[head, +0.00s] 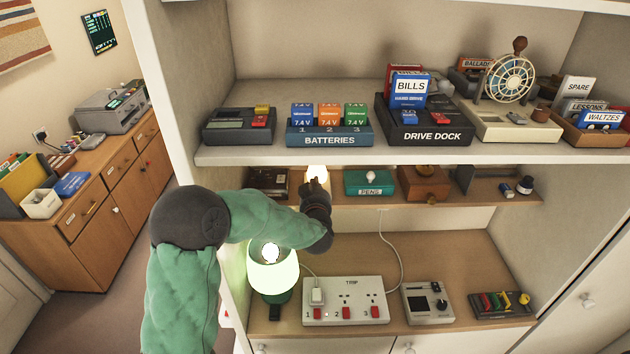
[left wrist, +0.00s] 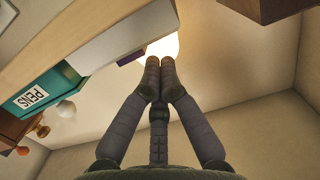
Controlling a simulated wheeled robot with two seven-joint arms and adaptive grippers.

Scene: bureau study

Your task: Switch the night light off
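A glowing warm-white light (head: 317,172), which looks like the night light, is lit on the narrow middle shelf, left of the green PENS box (head: 370,182). In the left wrist view its bright glow (left wrist: 164,44) shows just beyond my fingertips; its lower part is hidden. My left gripper (head: 314,187) is right in front of it. In the left wrist view the gripper's (left wrist: 160,66) fingertips are together, with nothing seen between them. I cannot tell whether they touch the light. My right gripper is in neither view.
The upper shelf (head: 300,157) overhangs the light, with BATTERIES (head: 329,140) and DRIVE DOCK (head: 432,136) on it. Below are a lit green lamp (head: 272,270) under my left arm, a TRIP power strip (head: 345,292) and a grey device (head: 428,303).

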